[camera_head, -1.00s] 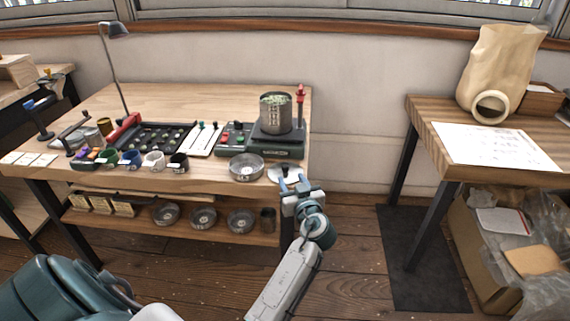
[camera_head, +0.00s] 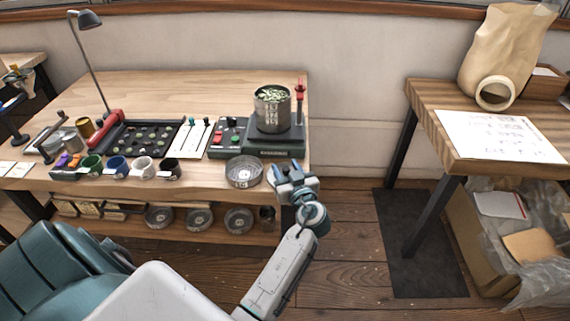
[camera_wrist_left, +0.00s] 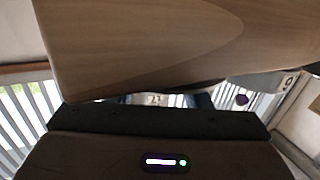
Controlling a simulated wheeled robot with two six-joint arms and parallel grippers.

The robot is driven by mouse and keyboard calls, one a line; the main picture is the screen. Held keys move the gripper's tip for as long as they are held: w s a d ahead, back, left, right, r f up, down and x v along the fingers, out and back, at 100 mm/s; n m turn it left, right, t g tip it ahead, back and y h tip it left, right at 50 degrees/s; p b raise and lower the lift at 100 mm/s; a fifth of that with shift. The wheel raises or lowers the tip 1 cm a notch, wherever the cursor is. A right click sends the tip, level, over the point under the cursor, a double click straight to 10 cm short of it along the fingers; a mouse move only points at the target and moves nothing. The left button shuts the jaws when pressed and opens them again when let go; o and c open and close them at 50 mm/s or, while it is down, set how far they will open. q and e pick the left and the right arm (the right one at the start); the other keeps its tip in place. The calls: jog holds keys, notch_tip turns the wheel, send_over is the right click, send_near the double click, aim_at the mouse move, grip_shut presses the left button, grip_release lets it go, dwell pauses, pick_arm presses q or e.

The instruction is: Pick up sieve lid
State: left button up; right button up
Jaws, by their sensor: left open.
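In the left wrist view, the wooden bench edge (camera_wrist_left: 140,45) fills the top, and I cannot make out the lid clearly. My right gripper is not in view.
A round metal sieve dish (camera_head: 244,172) stands just left of the lid. Behind it, a metal can of green beans (camera_head: 272,112) stands on a dark scale (camera_head: 272,146). Cups line the bench front. Open floor lies between the bench and the right table (camera_head: 455,120).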

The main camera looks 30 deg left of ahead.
pick_arm(q)
jog(key=shift+w+a+f, duration=0.1)
jog(key=shift+w+a, duration=0.05)
jog(key=shift+a, duration=0.1)
jog(key=shift+d, duration=0.2)
jog(key=shift+c, duration=0.4)
grip_shut()
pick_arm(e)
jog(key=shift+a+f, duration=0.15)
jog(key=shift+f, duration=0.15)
pick_arm(q)
jog(key=shift+a+r, duration=0.1)
jog(key=shift+r, duration=0.15)
